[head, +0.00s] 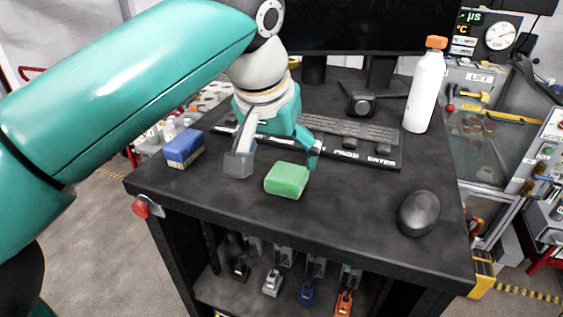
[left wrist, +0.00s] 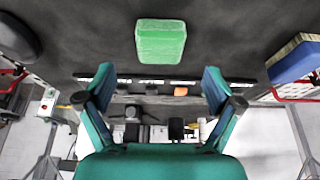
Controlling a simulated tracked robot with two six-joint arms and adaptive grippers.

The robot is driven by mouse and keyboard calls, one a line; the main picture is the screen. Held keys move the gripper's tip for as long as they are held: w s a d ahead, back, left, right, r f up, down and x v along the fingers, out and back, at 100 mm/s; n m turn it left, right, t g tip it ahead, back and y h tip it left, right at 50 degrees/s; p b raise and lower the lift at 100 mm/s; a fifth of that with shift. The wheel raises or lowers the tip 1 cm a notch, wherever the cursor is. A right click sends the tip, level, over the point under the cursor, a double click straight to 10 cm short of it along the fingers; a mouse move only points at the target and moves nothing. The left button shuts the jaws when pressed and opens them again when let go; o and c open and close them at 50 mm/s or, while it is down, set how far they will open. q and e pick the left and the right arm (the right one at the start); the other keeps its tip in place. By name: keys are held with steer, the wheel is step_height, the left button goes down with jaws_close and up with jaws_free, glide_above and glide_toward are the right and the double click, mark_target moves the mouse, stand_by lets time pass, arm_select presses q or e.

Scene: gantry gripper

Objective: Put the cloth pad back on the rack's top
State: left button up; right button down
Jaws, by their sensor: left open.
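A green block-shaped pad (head: 287,180), which may be the cloth pad, lies on the black top of the rack (head: 330,215), near its front edge. It also shows in the left wrist view (left wrist: 160,41), centred beyond the fingertips. A blue pad with a pale side (head: 184,149) lies at the left edge of the top; it shows at the right in the left wrist view (left wrist: 293,60). My left gripper (head: 278,160) is open and empty, its fingers spread just behind and above the green pad. I cannot tell whether they touch anything. My right gripper is not in view.
A keyboard (head: 350,130) lies behind the gripper, with a lettered black bar (head: 365,158) along its front. A white bottle (head: 424,92) stands at the back right. A dark mouse (head: 418,213) lies front right. Several tools sit on the shelf below (head: 235,295).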

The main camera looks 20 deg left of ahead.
arm_select(q)
steer(key=p+v, duration=0.1)
steer(key=v, duration=0.4)
steer(key=shift+s+r, duration=0.1)
steer(key=shift+r, duration=0.15)
steer(key=shift+s, duration=0.1)
